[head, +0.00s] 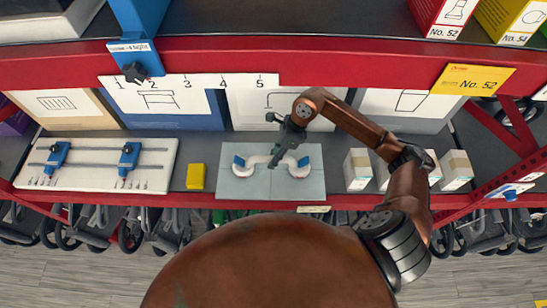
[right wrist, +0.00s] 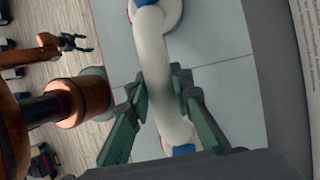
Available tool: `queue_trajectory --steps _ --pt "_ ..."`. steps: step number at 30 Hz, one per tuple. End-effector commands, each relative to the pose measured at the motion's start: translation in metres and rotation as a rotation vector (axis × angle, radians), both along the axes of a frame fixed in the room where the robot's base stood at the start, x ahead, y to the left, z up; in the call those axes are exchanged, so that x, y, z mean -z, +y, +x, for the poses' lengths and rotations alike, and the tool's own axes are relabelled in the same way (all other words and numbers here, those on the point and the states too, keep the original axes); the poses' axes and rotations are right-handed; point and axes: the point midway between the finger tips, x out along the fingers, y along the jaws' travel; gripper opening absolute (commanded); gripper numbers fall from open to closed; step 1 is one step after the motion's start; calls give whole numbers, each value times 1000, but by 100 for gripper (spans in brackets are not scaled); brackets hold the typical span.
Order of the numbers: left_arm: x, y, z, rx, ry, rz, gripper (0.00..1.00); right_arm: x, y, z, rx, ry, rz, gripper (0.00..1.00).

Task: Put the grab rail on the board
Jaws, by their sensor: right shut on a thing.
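The white grab rail (head: 257,159) has a round base with a blue tab at each end. It lies lengthwise over the grey tiled board (head: 270,190) on the shelf. My right gripper (head: 275,158) is shut on the rail's middle bar. In the right wrist view, the green fingers (right wrist: 160,92) sit on both sides of the white bar (right wrist: 153,55). I cannot tell for sure whether both bases touch the board. My left gripper (right wrist: 76,42) shows in the right wrist view, with its fingers apart and empty, away from the board; it is out of the head view.
A white panel with blue clamps on rails (head: 95,165) stands left of the board. A yellow block (head: 196,177) sits between them. Small cartons (head: 358,170) stand to the right. A red shelf beam (head: 300,68) crosses above; a red front edge (head: 130,199) runs below.

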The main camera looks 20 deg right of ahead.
Motion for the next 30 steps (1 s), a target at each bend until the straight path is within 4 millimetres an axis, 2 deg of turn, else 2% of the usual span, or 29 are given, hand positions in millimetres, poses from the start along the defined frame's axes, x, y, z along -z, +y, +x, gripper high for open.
queue_trajectory --steps 4,5,12,23,26,30 --pt "3 0 0 0 0 0 64 2 0 0 -1 -1 1 0" --pt "3 0 0 0 0 0 64 2 0 0 0 1 0 21" --pt "2 0 0 0 0 0 64 1 0 0 0 1 0 38" --pt "0 1 0 0 -1 1 64 -2 -1 0 0 -1 0 38" --pt "7 1 0 0 -1 1 64 -12 -7 1 0 -3 -4 38" --pt "17 1 0 0 -1 1 64 -36 -19 1 1 -5 -4 38"
